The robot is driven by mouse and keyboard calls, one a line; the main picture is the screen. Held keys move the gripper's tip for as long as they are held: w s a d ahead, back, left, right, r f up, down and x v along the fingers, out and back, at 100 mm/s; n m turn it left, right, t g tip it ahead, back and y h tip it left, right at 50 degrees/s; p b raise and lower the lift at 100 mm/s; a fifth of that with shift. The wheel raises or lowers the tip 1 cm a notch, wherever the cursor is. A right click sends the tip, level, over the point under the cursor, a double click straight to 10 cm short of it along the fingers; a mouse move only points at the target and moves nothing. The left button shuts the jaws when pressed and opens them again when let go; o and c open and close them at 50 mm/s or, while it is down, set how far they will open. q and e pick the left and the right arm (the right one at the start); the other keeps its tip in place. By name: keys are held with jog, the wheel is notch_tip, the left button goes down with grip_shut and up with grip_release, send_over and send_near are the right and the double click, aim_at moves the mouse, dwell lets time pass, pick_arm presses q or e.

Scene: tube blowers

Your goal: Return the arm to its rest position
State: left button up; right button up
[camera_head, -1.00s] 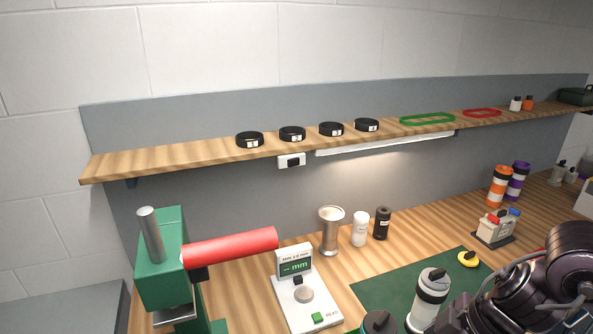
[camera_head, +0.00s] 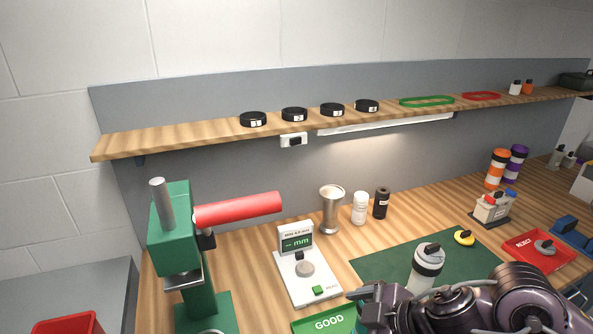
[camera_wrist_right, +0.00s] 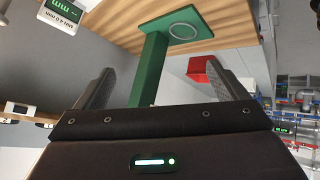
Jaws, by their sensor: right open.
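My right arm (camera_head: 465,306) comes in from the lower right of the head view, low in front of the green mat (camera_head: 383,262). Its wrist end lies beside the green tray marked GOOD (camera_head: 325,322). In the right wrist view my right gripper (camera_wrist_right: 160,78) is open, its two dark fingers wide apart with nothing held between them. Beyond the fingers, the green post and base of the press (camera_wrist_right: 152,65) show upside down. The press (camera_head: 172,232) with its red handle (camera_head: 238,208) stands at left in the head view. My left gripper is not in view.
A gauge (camera_head: 304,277) stands right of the press. A white dark-capped bottle (camera_head: 427,266) stands on the mat just behind my arm. A red REJECT tray (camera_head: 525,252) lies at right. A shelf (camera_head: 190,139) with black rings runs along the wall.

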jog(key=w+a+r+m+t, duration=0.2)
jog(key=a+m+t, duration=0.1)
jog(key=a+t, duration=0.15)
jog(key=s+d+f+m+g+h, duration=0.65)
jog(key=s+d+f+m, duration=0.5)
jog(key=d+f, duration=0.25)
notch_tip(320, 180, down, 35)
jog(key=s+n+g+b, duration=0.1)
jog(key=s+b, duration=0.1)
jog(key=b, duration=0.4)
pick_arm(q)
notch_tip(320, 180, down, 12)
jog(key=b, duration=0.5)
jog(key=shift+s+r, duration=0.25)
pick_arm(e)
jog(key=s+d+f, duration=0.2)
jog(key=s+f, duration=0.8)
jog(key=f, duration=0.2)
jog(key=s+d+f+g, duration=0.1)
jog(key=s+d+f, duration=0.1)
jog(key=s+f, duration=0.8)
notch_tip(320, 180, down, 2)
jog(key=shift+f+h, duration=0.2)
jog(key=shift+h, duration=0.25)
